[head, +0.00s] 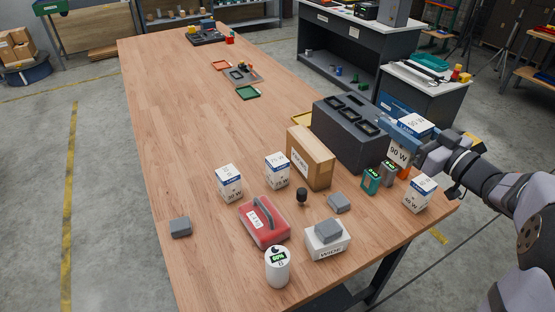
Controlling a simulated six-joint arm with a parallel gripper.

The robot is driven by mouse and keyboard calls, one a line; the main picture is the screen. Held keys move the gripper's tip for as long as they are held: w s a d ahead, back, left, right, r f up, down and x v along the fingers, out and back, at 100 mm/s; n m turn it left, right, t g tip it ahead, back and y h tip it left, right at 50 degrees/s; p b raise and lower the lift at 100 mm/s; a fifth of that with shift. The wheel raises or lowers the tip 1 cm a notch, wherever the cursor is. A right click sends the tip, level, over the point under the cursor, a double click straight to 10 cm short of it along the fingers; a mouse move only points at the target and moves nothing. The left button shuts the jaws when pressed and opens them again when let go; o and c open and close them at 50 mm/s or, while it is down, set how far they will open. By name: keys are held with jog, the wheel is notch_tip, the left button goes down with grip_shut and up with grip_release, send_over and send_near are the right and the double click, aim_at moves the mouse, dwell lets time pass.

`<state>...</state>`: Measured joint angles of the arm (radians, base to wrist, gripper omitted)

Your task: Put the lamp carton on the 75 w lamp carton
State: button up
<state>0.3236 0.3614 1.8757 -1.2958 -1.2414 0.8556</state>
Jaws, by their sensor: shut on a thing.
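The white carton (277,171) that seems to be the 75 W lamp carton stands upright on the table, left of the brown box, well to the left of my gripper. Its top looks bare.
A tall brown box (311,158) and a dark case (351,132) stand between them. Other lamp cartons stand at the left (229,183) and right edge (419,194). A red case (264,221), white canister (278,267) and WIDE box (327,242) stand in front.

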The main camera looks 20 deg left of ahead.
jog(key=w+a+b, duration=0.1)
jog(key=w+a, duration=0.3)
jog(key=a, duration=0.5)
jog(key=w+a+b, duration=0.2)
jog(key=w+a, duration=0.3)
jog(key=a, duration=0.3)
jog(key=a+b, duration=0.1)
jog(key=a, duration=1.6)
notch_tip(320, 180, down, 15)
jog(key=p, duration=0.1)
jog(key=shift+s+f+t, duration=0.2)
jog(key=shift+s+t, duration=0.1)
jog(key=shift+d+f, duration=0.1)
jog(key=shift+f, duration=0.15)
jog(key=o, duration=1.1)
